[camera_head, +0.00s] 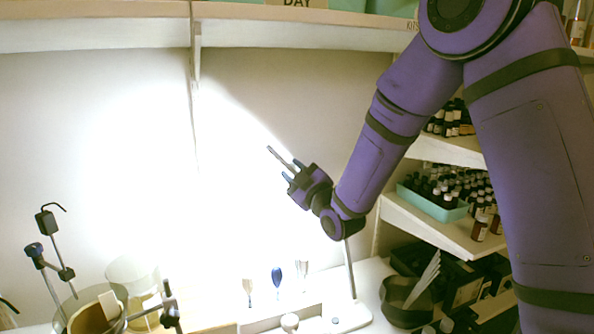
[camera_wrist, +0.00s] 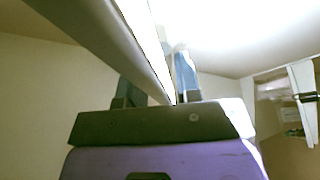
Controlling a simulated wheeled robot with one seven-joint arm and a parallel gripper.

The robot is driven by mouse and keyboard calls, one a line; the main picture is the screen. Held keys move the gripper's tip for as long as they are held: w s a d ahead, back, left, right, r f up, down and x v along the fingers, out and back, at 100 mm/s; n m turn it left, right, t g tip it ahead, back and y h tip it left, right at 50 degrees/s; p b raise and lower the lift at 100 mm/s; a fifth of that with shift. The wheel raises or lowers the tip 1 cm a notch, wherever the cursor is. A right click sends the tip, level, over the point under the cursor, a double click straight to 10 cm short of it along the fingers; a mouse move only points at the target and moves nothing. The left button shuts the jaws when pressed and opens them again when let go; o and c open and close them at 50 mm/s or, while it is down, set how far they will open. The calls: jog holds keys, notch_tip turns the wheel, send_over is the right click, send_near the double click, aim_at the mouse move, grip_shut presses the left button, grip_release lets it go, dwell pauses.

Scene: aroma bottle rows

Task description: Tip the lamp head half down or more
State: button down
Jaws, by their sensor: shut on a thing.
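The lamp head (camera_head: 279,157) is a slim grey bar. In the head view it slants up to the left out of my gripper (camera_head: 292,170), and the wall to its left is brightly lit. In the wrist view the lamp head (camera_wrist: 105,45) runs from the upper left down between the fingers, with a glowing white strip along one side. My gripper (camera_wrist: 157,85) is shut on it. The lamp's thin stem (camera_head: 350,270) rises from a white base (camera_head: 346,318) on the table. My wrist hides the joint between stem and head.
Small coloured spoon-like pieces (camera_head: 276,276) stand in a white rack left of the lamp base. Glassware and a clamp stand (camera_head: 55,240) are at the lower left. Shelves of dark bottles and a teal tray (camera_head: 432,200) are at the right. An upper shelf (camera_head: 300,30) spans the top.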

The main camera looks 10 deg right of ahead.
jog(key=shift+f, duration=0.1)
jog(key=c, duration=1.2)
grip_release()
jog(key=shift+o, duration=0.2)
jog(key=v, duration=1.1)
jog(key=shift+w+h, duration=0.15)
jog(key=shift+h, duration=0.15)
jog(key=s+d+r+m+g+h, duration=0.6)
jog(key=s+d+r+m+h, duration=0.15)
jog(key=d, duration=0.25)
jog(key=s+d+r+m+g+h, duration=0.1)
jog(key=s+d+m+g, duration=0.1)
jog(key=s, duration=0.8)
jog(key=s+d+r+m+g, duration=0.1)
jog(key=s+m+g, duration=0.3)
jog(key=s, duration=0.7)
jog(key=shift+s+d+m+g+h, duration=0.15)
jog(key=shift+d+m+g+h, duration=0.2)
jog(key=shift+d+g, duration=0.55)
